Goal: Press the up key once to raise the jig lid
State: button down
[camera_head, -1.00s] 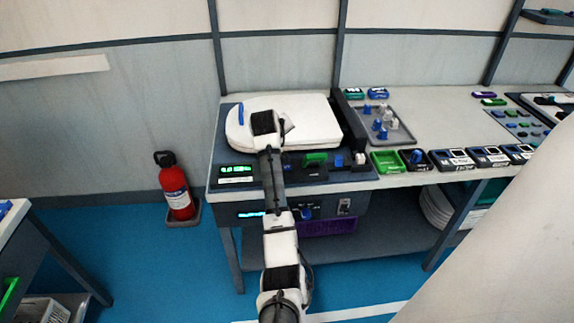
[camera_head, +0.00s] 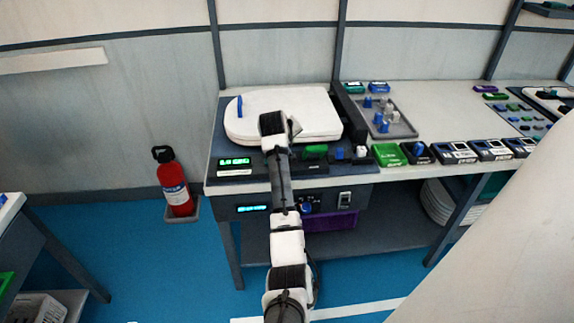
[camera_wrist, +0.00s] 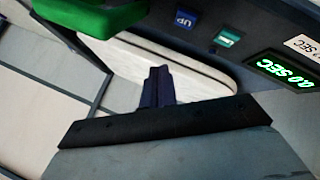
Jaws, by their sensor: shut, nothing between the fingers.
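The up key (camera_wrist: 185,20) is a small blue key marked UP on the dark panel, near the top of the wrist view. My gripper (camera_wrist: 157,72) is shut and empty. In the wrist view its dark fingertips lie below the up key in the picture, with a visible gap; I cannot tell their height above the panel. The jig lid (camera_head: 315,113) is white and rounded, and lies flat on the dark jig at the back of the bench. In the head view my arm hides the up key and the fingertips.
A green key (camera_wrist: 228,40) sits beside the up key, near the lit time display (camera_wrist: 288,70). A large green part (camera_wrist: 95,15) stands close by at upper left.

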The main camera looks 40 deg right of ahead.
notch_tip(320, 180, down, 3)
jog(key=shift+f+b, duration=0.2)
jog(key=shift+b, duration=0.8)
jog(key=shift+f, duration=0.9)
jog(key=shift+f, duration=0.15)
jog(key=shift+f, duration=0.3)
dwell(0.3)
